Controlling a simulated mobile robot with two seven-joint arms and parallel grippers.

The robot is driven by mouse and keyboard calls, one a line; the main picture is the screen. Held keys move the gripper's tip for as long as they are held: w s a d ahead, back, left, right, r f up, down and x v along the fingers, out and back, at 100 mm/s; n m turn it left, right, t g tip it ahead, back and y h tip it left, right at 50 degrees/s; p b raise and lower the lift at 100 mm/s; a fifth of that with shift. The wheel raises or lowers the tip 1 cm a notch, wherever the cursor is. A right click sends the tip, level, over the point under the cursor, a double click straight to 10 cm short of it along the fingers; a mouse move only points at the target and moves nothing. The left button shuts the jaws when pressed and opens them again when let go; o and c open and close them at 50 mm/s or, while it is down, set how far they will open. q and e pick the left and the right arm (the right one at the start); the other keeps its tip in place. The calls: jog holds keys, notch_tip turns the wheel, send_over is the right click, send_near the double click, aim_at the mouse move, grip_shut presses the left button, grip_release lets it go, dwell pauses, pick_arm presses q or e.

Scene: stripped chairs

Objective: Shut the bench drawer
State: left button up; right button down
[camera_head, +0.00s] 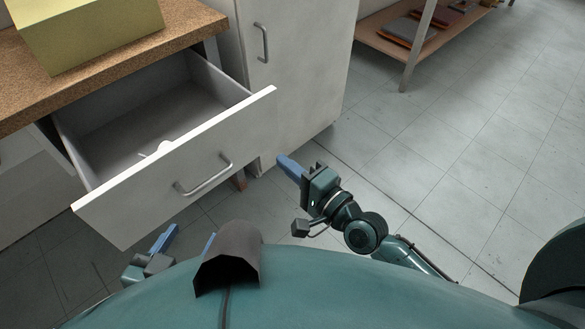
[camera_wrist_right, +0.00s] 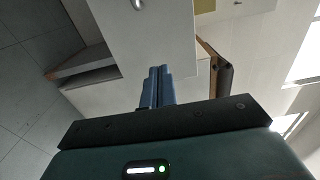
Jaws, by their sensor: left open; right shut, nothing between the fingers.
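The bench drawer (camera_head: 190,165) is pulled well out from under the brown bench top (camera_head: 105,80). Its white front has a grey bar handle (camera_head: 207,178). A small white item (camera_head: 160,148) lies inside, partly hidden by the front panel. My right gripper (camera_head: 287,166) is shut and empty, to the right of the drawer front and apart from it. Its closed blue fingers also show in the right wrist view (camera_wrist_right: 158,88), with pale panels beyond. My left gripper (camera_head: 187,241) is open, low in front of the drawer front, partly hidden by a dark part of my body.
A yellow-green box (camera_head: 85,30) stands on the bench top. A white cabinet (camera_head: 295,70) with a handle stands right of the drawer. A low wooden shelf (camera_head: 395,45) holding flat items is at the back. The tiled floor (camera_head: 470,160) at right is clear.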

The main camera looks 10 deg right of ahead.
aim_at(248, 132)
jog(key=b+x, duration=0.1)
jog(key=x, duration=0.8)
jog(key=shift+w+a, duration=0.25)
jog(key=shift+w, duration=0.05)
jog(key=shift+w, duration=0.1)
